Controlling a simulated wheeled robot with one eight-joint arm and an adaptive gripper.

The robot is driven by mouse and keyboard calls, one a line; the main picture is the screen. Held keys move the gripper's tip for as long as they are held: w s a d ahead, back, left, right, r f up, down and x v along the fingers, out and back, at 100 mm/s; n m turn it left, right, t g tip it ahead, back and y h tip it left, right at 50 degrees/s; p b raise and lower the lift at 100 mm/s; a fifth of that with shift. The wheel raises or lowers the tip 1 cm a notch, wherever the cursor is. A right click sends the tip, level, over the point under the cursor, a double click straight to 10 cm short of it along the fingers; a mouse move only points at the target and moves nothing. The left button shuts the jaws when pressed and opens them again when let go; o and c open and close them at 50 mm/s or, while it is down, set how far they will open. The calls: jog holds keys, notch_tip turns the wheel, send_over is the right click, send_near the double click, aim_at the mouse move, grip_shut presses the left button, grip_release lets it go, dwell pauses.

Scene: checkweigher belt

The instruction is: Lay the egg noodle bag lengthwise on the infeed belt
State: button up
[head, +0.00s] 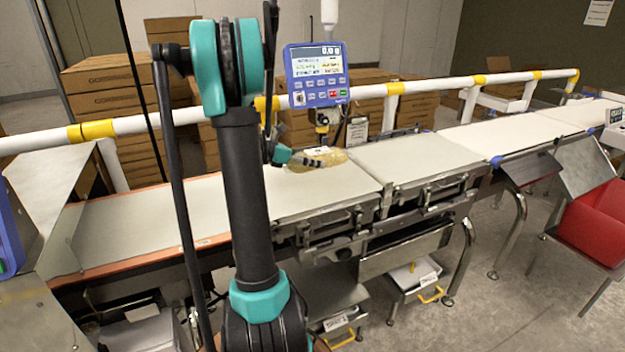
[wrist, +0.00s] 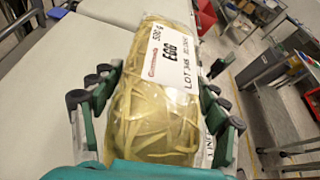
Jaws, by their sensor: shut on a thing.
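The egg noodle bag (head: 326,157) is a clear bag of yellow noodles with a white label. It shows large in the wrist view (wrist: 150,115), where the label reads "EGG". My gripper (head: 290,157) is shut on it, with fingers along both sides of the bag in the wrist view (wrist: 158,98). In the head view the bag appears over the far part of the middle belt section (head: 315,191), near its right end. I cannot tell whether it touches the belt. A long belt with an orange edge (head: 145,217) lies to the left, partly behind my arm.
A blue display unit (head: 318,76) stands on a post just behind the bag. A white rail with yellow bands (head: 430,84) runs along the back. More belt sections (head: 415,158) continue to the right, clear. A red bin (head: 595,222) stands at the right. Stacked cartons (head: 110,85) are behind.

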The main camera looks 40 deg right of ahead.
aim_at(312, 185)
jog(key=shift+f, duration=3.65)
jog(key=shift+f, duration=0.1)
jog(key=o, duration=1.6)
jog(key=shift+o, duration=0.2)
jog(key=v, duration=1.2)
